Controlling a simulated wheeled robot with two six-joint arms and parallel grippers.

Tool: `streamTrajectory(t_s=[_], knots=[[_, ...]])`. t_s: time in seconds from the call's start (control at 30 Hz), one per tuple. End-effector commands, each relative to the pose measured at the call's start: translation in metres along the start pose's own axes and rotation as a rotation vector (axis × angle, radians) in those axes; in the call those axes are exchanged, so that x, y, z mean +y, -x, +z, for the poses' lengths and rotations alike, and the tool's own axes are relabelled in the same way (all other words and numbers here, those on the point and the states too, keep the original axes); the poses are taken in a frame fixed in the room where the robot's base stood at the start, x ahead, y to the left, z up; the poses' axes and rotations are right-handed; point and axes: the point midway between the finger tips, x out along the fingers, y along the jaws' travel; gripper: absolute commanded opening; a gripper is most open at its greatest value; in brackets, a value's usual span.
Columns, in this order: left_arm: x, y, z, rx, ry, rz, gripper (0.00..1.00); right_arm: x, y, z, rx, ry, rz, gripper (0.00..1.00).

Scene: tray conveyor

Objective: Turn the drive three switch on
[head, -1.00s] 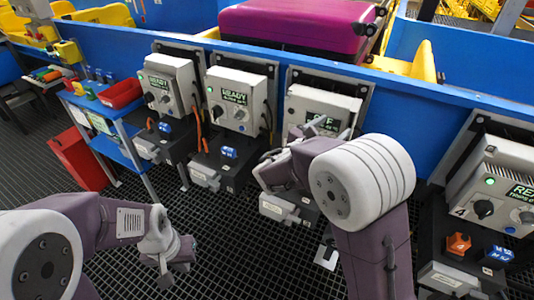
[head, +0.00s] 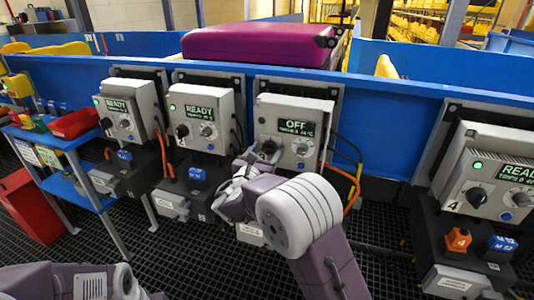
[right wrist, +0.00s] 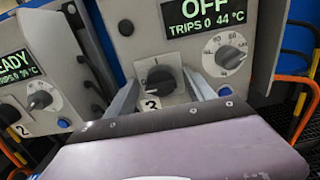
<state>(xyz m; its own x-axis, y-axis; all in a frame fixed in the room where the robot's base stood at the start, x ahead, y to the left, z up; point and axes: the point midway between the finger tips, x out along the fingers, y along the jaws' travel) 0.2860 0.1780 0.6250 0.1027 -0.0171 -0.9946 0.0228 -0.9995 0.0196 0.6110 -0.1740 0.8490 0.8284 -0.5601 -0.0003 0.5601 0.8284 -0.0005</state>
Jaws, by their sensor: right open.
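The drive three box (head: 318,112) is the grey unit in the middle of the head view. Its display reads OFF, and its lamp looks dark. The dark rotary switch (right wrist: 160,80) sits below the display in the right wrist view, just above the label 3; in the head view it (head: 268,147) is partly covered. My right gripper (right wrist: 160,94) is open, with one finger on each side of the switch. I cannot tell if the fingers touch it. In the head view my right gripper (head: 246,168) is at the box's lower left. Only my left arm shows, at the bottom left; its fingers are outside the frame.
Neighbouring drive boxes two (head: 203,108) and four (head: 497,172) read READY with green lamps. A smaller dial (right wrist: 226,54) sits right of the switch. Orange cables (head: 345,181) hang right of box three. A purple case (head: 255,44) lies on the conveyor behind.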

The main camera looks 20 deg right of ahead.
Motion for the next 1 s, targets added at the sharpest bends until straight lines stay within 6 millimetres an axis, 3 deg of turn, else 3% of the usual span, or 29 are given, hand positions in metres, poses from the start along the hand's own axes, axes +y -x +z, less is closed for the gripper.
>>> streamTrajectory(t_s=[0.3, 0.53, 0.77, 1.0], knots=[[0.000, -0.001, 0.000, 0.000, 0.000, 0.000, 0.00, 0.000, -0.006, 0.000, 0.000, 0.000, 0.001, 0.63], [0.000, -0.001, 0.000, 0.000, 0.000, 0.000, 0.00, 0.000, -0.005, 0.000, 0.000, 0.000, 0.001, 0.00], [0.000, -0.005, 0.001, 0.000, 0.000, 0.000, 0.00, 0.000, -0.005, -0.001, 0.000, -0.021, 0.001, 0.00], [-0.001, -0.026, 0.003, 0.000, 0.000, 0.000, 0.00, -0.001, -0.005, -0.004, -0.002, -0.141, 0.001, 0.00]])
